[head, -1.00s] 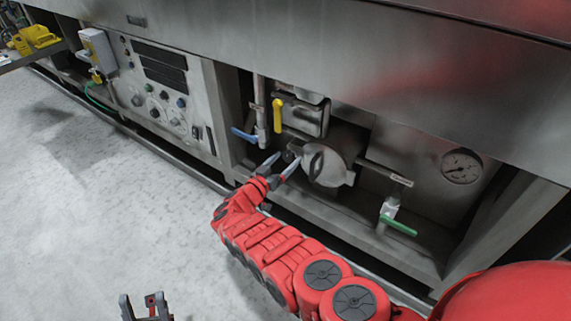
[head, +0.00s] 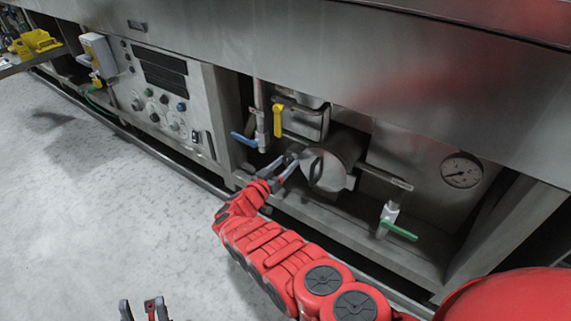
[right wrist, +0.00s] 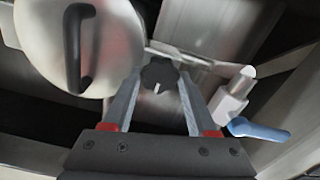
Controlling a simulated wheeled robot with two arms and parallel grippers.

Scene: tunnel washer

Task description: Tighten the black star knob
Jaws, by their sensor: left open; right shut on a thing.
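The black star knob (right wrist: 159,74) has a white mark on its face and sits beside the round metal cover in the right wrist view. My right gripper (right wrist: 160,82) has one finger on each side of the knob and is shut on it. In the head view my right gripper (head: 289,161) reaches into the recess at the left of the cover; there the knob is small, dark and partly hidden by the fingers. My left gripper (head: 144,309) is open and empty over the floor at the bottom edge, partly cut off.
The round cover (head: 331,171) with a black handle is close beside my right gripper. A blue lever (head: 243,138), a yellow lever (head: 277,117) and a green-handled valve (head: 398,229) stand around it. A steel panel overhangs the recess. The floor at left is clear.

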